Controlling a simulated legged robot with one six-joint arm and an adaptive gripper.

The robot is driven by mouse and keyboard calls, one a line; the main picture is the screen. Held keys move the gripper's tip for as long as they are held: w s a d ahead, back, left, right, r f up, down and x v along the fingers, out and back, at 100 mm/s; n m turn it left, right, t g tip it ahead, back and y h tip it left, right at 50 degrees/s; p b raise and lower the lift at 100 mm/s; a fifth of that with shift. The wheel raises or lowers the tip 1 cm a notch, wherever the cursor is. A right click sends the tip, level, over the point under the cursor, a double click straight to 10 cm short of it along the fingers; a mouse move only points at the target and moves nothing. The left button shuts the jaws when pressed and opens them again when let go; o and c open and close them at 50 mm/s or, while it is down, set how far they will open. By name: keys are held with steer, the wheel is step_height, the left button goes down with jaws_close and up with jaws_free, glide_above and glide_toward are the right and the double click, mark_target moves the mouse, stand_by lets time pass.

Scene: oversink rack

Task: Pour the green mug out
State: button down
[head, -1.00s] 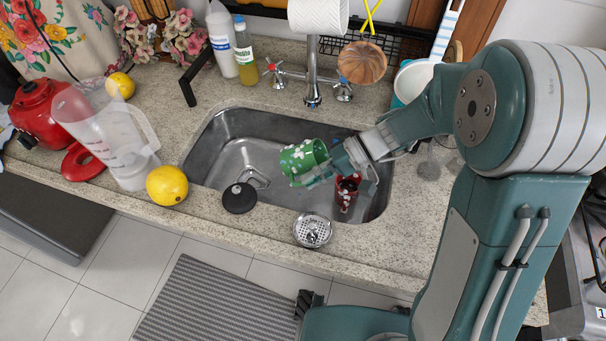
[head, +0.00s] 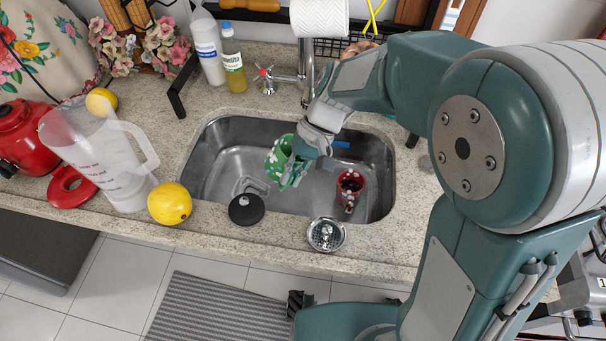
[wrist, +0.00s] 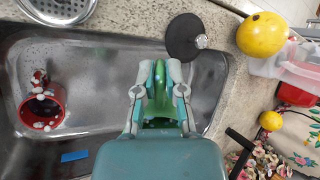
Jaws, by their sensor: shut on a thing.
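The green mug (head: 276,158) with white spots is over the left middle of the steel sink (head: 226,130) in the head view. My gripper (head: 296,172) is shut on it and partly hides it. The mug looks tilted; its opening and any contents cannot be made out. In the wrist view, the green mug (wrist: 158,76) shows between the two fingers of my gripper (wrist: 158,92), above the sink floor.
A red mug (head: 350,186) with white spots is in the sink's right part. A black stopper (head: 246,209) and a metal strainer (head: 326,234) lie at the front rim. A lemon (head: 170,203) and clear jug (head: 112,165) stand left. The faucet (head: 307,60) is behind.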

steer(key=shift+a+h, duration=0.3)
steer(key=shift+h, duration=0.2)
steer(key=shift+r+m+h, duration=0.4)
steer(key=shift+r+h, duration=0.1)
steer(key=shift+h, duration=0.6)
steer(key=shift+s+a+r+h, duration=0.1)
steer(key=shift+a+h, duration=0.15)
steer(key=shift+h, duration=0.05)
steer(key=shift+a+r+t+h, duration=0.15)
steer(key=shift+a+t+h, duration=0.15)
steer(key=shift+a+h, duration=0.5)
steer(key=shift+a, duration=0.15)
